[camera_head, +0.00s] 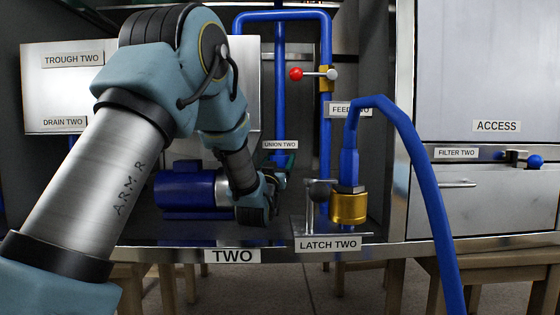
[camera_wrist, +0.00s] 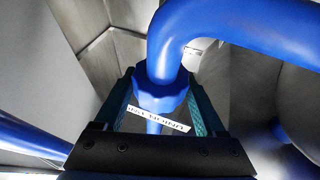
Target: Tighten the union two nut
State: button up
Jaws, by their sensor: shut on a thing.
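The union two nut (camera_wrist: 160,92) is a blue ribbed collar on a blue pipe, between my gripper's two teal fingers in the wrist view. My gripper (camera_wrist: 163,105) is shut on it, with a finger on each side. The white union two label (camera_wrist: 157,119) sits just below the nut, tilted and partly covered by the gripper. In the head view, my gripper (camera_head: 280,165) reaches in at the foot of the vertical blue pipe (camera_head: 280,95), just under the label (camera_head: 281,145). The nut itself is hidden there by the gripper and label.
A blue motor-like cylinder (camera_head: 190,190) lies just left of my wrist. A brass fitting (camera_head: 348,207) with a blue hose (camera_head: 425,180) stands at the right, beside the latch two lever (camera_head: 319,190). A red-knobbed valve (camera_head: 296,74) is above. Cabinet walls close in around the arm.

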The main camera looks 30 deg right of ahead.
jog(key=c, duration=0.6)
jog(key=shift+w+a+m+g+h+b, duration=0.1)
jog(key=shift+m+g+h+b, duration=0.55)
jog(key=shift+g+h, duration=0.2)
jog(key=shift+r+m+g+h+b, duration=0.1)
jog(key=shift+m+g+h+b, duration=0.1)
jog(key=shift+m+g+h, duration=1)
jog(key=shift+m+g+h+b, duration=0.2)
jog(key=shift+m+g+h, duration=0.3)
jog(key=shift+g, duration=1.15)
jog(key=o, duration=1.3)
jog(key=shift+s+d+n+t, duration=0.2)
jog(key=shift+n+t, duration=0.05)
jog(key=shift+t, duration=0.15)
